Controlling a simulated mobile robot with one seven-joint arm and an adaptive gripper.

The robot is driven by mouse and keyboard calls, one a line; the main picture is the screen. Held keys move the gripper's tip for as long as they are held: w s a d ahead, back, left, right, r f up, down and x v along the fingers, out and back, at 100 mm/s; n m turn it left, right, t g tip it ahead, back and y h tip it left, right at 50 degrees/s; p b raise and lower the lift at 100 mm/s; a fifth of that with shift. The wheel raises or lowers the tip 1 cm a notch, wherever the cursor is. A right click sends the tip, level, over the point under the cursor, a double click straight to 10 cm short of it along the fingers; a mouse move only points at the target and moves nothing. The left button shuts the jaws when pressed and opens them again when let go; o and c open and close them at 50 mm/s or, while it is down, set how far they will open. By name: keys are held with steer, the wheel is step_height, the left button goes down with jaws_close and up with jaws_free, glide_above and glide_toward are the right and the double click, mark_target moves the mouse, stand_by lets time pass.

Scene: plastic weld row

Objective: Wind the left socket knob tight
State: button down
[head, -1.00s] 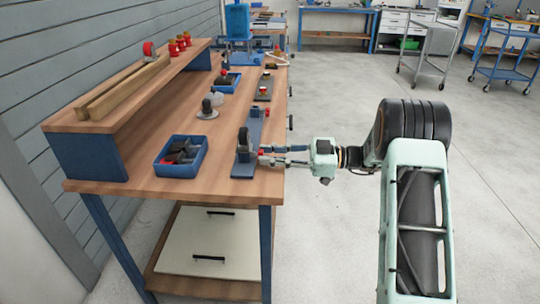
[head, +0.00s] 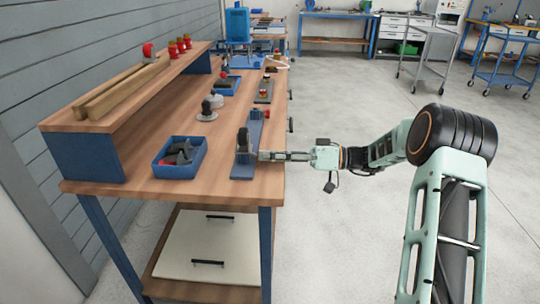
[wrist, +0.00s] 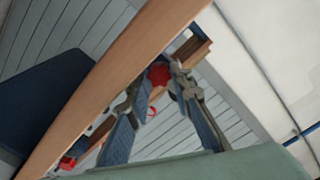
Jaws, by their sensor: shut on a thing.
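A blue fixture plate (head: 243,171) lies at the front right edge of the bench, with a dark upright round part (head: 243,141) standing on it. My gripper (head: 262,155) reaches in from the right at this part. In the wrist view a red lobed knob (wrist: 158,75) shows between the fingertips of my gripper (wrist: 157,84), and the fingers are shut on it. In the head view the fingers hide this knob. A second small red piece (head: 267,114) shows farther back along the fixture's blue rail (head: 255,131).
A blue bin (head: 177,172) with dark parts stands left of the fixture. A grey round piece (head: 207,112) sits behind it. A raised wooden shelf (head: 60,119) with wooden bars (head: 120,85) and red-topped pieces (head: 180,45) runs along the wall.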

steer(key=shift+m, duration=0.8)
steer(key=shift+f, duration=0.1)
steer(key=c, duration=1.7)
jaws_free()
